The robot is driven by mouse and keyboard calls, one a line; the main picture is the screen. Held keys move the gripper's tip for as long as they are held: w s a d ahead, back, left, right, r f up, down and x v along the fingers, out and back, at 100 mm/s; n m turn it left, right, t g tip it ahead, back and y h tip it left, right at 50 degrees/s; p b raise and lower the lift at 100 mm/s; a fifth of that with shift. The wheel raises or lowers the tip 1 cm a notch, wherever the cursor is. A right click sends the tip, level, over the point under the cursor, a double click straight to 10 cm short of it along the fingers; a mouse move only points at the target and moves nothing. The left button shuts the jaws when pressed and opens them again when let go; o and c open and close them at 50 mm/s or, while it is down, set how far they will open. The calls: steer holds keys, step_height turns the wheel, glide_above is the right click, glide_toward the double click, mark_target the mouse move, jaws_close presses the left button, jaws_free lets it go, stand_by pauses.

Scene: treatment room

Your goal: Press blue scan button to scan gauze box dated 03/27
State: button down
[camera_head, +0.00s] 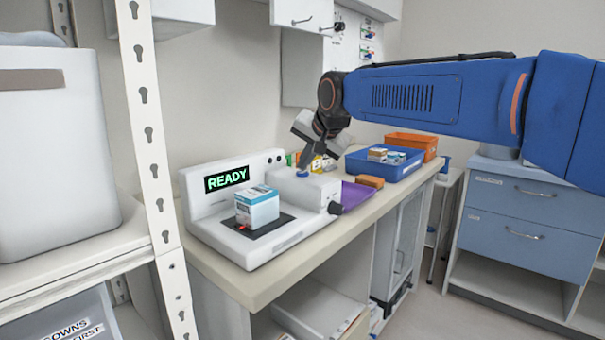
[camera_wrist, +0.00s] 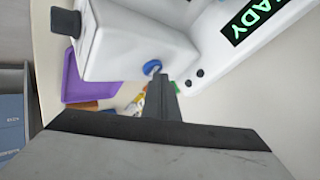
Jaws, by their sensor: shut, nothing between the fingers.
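The white scanner (camera_head: 210,223) stands on the counter, its display reading READY in green. A white and blue gauze box (camera_head: 257,206) sits on its black pad; I cannot read a date on it.
A purple tray (camera_head: 355,194) and an orange-brown box (camera_head: 370,181) lie right of the scanner. Behind them are a blue bin (camera_head: 405,168) with small boxes and an orange bin (camera_head: 412,142). A white shelf post (camera_head: 148,130) stands at the left.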

mark_target(305, 174)
steer(key=shift+f, duration=0.2)
stand_by(0.5)
steer(key=shift+r, duration=0.8)
steer(key=shift+r, duration=2.5)
